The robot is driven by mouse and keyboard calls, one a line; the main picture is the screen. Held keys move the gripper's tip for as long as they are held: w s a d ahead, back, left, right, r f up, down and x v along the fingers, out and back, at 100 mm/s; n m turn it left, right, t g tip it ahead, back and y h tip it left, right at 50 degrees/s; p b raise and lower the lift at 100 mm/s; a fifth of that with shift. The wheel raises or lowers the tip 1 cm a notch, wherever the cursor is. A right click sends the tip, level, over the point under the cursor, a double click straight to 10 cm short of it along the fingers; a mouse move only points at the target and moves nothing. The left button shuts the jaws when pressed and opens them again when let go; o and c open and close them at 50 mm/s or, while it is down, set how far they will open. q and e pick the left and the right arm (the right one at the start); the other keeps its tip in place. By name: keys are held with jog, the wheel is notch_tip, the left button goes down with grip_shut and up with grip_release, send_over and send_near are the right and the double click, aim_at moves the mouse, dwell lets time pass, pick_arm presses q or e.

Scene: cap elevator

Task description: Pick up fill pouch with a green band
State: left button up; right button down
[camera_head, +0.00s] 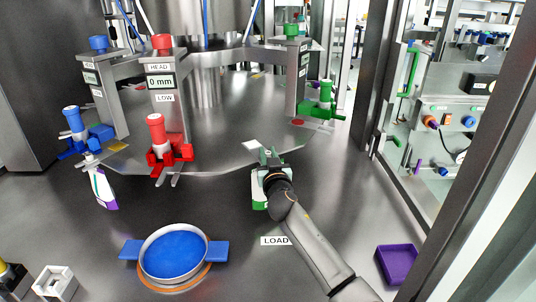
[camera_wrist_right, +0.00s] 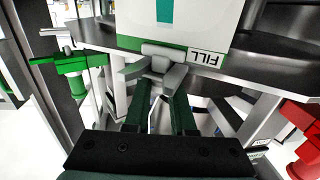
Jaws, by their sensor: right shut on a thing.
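The fill pouch with a green band (camera_head: 259,203) is white and hangs mostly hidden behind my right gripper, near the carousel's front edge in the head view. In the right wrist view the pouch (camera_wrist_right: 200,18) fills the top middle, with an upside-down FILL label and a green band along its edge. My right gripper (camera_head: 268,160) is shut on the pouch's grey top fitment (camera_wrist_right: 160,66), between its two dark green fingers. My left gripper is not in view.
A pouch with a purple band (camera_head: 104,189) hangs below the blue clamp (camera_head: 78,133). The red clamp (camera_head: 165,145) and green clamp (camera_head: 321,105) stand on the carousel (camera_head: 225,135). A blue round dish (camera_head: 173,255), LOAD label (camera_head: 276,241) and purple tray (camera_head: 397,264) are in front.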

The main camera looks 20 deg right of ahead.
jog(key=shift+r, duration=0.3)
dwell(0.6)
jog(key=shift+r+p, duration=0.2)
jog(key=shift+p, duration=0.1)
jog(key=shift+r, duration=0.2)
jog(key=shift+s+d+r+p, duration=0.1)
jog(key=shift+s+d+p, duration=0.1)
jog(key=shift+s+p, duration=0.35)
jog(key=shift+s+d+p, duration=0.15)
jog(key=shift+s+p, duration=0.15)
jog(key=shift+s, duration=0.4)
jog(key=shift+s+r, duration=0.1)
jog(key=shift+s, duration=0.1)
dwell(0.4)
jog(key=s+d+p, duration=0.1)
jog(key=s+p, duration=0.3)
jog(key=s, duration=0.2)
jog(key=shift+s+d+r, duration=0.3)
jog(key=shift+s+d, duration=0.05)
jog(key=shift+s, duration=0.05)
dwell(0.8)
